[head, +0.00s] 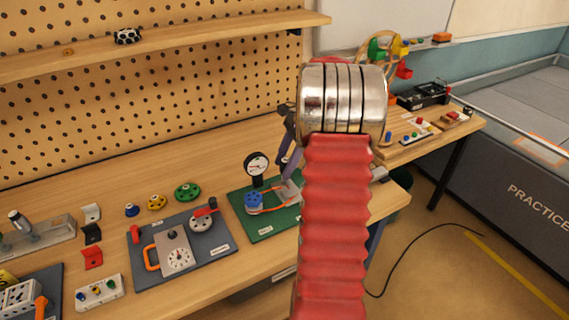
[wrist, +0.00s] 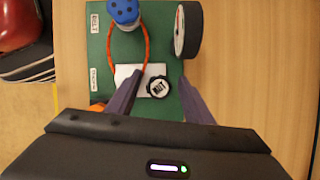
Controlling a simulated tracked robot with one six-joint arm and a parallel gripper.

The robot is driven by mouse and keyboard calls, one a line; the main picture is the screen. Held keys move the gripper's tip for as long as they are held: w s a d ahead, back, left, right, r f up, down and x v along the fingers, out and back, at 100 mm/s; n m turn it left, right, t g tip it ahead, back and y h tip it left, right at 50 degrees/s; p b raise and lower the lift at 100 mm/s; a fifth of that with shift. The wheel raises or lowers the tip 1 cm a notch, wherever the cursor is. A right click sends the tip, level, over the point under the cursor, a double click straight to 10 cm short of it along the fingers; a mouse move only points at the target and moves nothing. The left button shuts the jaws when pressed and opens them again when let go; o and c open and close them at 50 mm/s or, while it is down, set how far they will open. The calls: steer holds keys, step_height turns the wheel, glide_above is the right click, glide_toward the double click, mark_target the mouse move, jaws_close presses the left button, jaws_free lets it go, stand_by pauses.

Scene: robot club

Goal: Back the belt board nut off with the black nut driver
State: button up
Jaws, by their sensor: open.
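The green belt board (head: 262,229) lies on the bench, partly behind my red arm in the head view; its green surface (wrist: 185,55) also shows in the wrist view. It carries a blue pulley (wrist: 123,12), an orange belt (wrist: 147,45) and a white plate (wrist: 124,72). A black round cap marked NUT (wrist: 158,87), seen from above, looks like the top of the black nut driver. My gripper (wrist: 160,76) is open, with a finger on either side of this cap and visible gaps. The nut itself is hidden.
A dial gauge (head: 256,164) stands at the board's back edge, close to my gripper; it shows at upper right in the wrist view (wrist: 188,30). A grey timer board (head: 215,252) lies to the left. Bare bench (wrist: 245,60) lies right of the gauge in the wrist view.

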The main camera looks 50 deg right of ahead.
steer(key=m+t+h, duration=0.1)
steer(key=m, duration=0.2)
steer(key=m+t+h, duration=0.1)
steer(key=m, duration=0.3)
steer(key=shift+c, duration=0.6)
steer(key=c, duration=1)
steer(key=n+g+y, duration=0.1)
steer(key=n, duration=0.3)
steer(key=shift+n, duration=0.3)
steer(key=n+g+y, duration=0.1)
steer(key=n, duration=0.2)
steer(key=shift+n, duration=0.4)
steer(key=o, duration=0.7)
steer(key=shift+n+g, duration=0.4)
steer(key=shift+c, duration=0.2)
steer(key=o, duration=0.5)
steer(key=shift+c, duration=0.2)
steer(key=shift+o, duration=0.7)
